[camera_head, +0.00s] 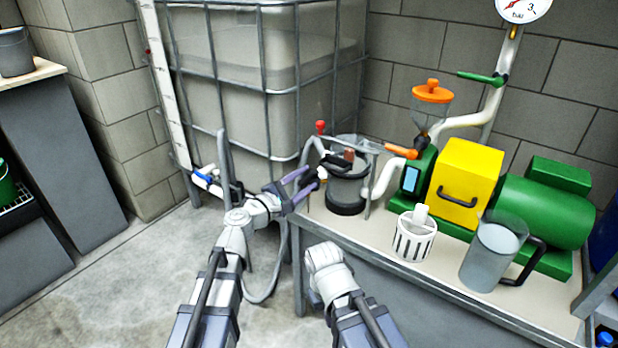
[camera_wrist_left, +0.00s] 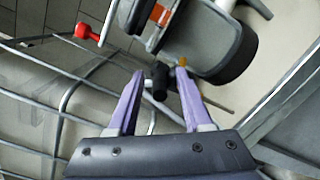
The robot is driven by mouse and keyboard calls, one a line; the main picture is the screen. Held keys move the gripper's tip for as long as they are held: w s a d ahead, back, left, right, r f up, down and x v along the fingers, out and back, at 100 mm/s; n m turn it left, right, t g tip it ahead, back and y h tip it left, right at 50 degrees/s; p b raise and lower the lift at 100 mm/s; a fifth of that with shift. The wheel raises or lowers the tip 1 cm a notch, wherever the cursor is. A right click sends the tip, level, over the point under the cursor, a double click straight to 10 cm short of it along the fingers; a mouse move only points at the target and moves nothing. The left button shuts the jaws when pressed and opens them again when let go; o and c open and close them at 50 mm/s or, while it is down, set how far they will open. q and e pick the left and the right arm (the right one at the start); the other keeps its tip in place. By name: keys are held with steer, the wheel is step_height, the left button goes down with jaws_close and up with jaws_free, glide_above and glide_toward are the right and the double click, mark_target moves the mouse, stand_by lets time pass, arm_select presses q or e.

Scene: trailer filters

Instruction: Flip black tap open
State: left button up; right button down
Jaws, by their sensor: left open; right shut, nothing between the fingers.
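The black tap (camera_wrist_left: 160,80) shows in the left wrist view beside the filter housing, a grey vessel with a black base (camera_wrist_left: 238,52). In the head view the tap's dark part (camera_head: 308,187) is small and partly hidden by my fingers. My left gripper (camera_head: 312,177) is open at the vessel's left side, its purple fingers pointing at the tap. In the left wrist view the tap lies between the fingertips (camera_wrist_left: 160,73) of my left gripper; I cannot tell whether they touch it. My right arm's wrist shows low in the head view, its fingers hidden.
A red-handled valve (camera_head: 320,127) stands above the vessel. A caged tank (camera_head: 240,60) is behind. On the bench (camera_head: 330,225) stand a white slotted basket (camera_head: 414,238), a clear jug (camera_head: 492,258) and a green and yellow pump (camera_head: 465,185). A grey hose (camera_head: 270,285) hangs near my left arm.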

arm_select(q)
steer(key=shift+x, duration=0.95)
jaws_close()
